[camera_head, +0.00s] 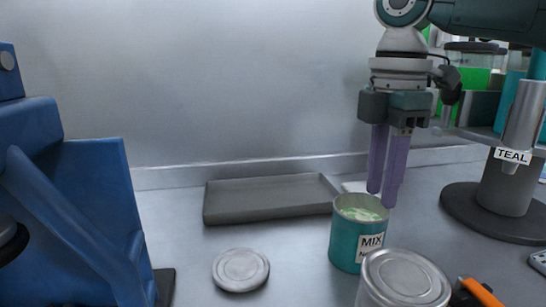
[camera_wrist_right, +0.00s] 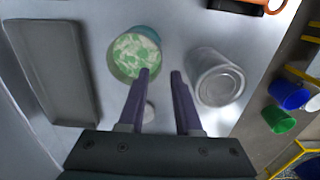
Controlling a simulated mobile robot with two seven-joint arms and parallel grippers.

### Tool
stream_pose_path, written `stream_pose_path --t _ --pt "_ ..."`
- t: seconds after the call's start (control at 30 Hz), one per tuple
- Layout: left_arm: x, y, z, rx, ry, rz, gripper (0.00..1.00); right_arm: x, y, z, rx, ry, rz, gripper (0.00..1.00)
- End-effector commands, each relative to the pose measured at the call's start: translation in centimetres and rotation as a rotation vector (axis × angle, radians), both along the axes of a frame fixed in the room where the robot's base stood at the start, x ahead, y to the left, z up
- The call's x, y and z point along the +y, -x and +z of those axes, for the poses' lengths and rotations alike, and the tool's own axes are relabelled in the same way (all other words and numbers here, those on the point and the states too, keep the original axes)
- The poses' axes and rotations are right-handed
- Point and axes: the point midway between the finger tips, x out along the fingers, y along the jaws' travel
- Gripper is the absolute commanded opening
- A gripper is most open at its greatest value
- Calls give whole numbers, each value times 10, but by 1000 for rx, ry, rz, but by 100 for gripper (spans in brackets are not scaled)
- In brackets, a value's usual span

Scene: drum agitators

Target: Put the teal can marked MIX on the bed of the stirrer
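The teal can marked MIX (camera_head: 352,243) stands upright and open on the grey bench, with pale green and white contents. The right wrist view shows its open mouth (camera_wrist_right: 138,52) beside one fingertip. My right gripper (camera_head: 381,198) points down at the can's rim, at its right side in the head view. Its purple fingers are apart with nothing held between them, as the right wrist view shows (camera_wrist_right: 160,76). I cannot tell whether a finger touches the can. A blue machine (camera_head: 95,200) at the left may be the stirrer; its bed is not clearly seen. My left gripper is not in view.
A silver can (camera_head: 405,278) stands close in front of the teal can. A round metal lid (camera_head: 240,269) lies to its left. A shallow grey tray (camera_head: 268,212) lies behind. An orange-handled tool (camera_head: 482,292) and a stand labelled TEAL (camera_head: 508,190) are right. Bench left of the can is mostly clear.

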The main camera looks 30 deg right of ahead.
Motion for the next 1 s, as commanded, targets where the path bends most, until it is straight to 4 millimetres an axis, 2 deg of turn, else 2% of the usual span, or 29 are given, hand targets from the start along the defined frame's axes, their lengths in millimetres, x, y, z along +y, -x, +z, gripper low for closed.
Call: stream_pose_path --t 0.07,0.1,0.27,0.37,0.5,0.7,0.83,1.0 --pt "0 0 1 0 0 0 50 0 -1 11 -2 0 0 33" --pt "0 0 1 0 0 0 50 0 -1 14 -2 0 0 36" --pt "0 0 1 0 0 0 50 -3 -3 19 -7 1 97 38" --pt "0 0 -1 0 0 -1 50 -9 -8 18 -15 6 284 38" --pt "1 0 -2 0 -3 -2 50 -21 -14 15 -19 14 631 38" --pt "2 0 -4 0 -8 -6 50 -38 -14 7 -8 9 1043 38" --pt "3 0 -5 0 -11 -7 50 -43 -13 4 0 1 1196 38" --pt "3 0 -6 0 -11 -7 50 -45 -12 -12 5 -4 1258 38"
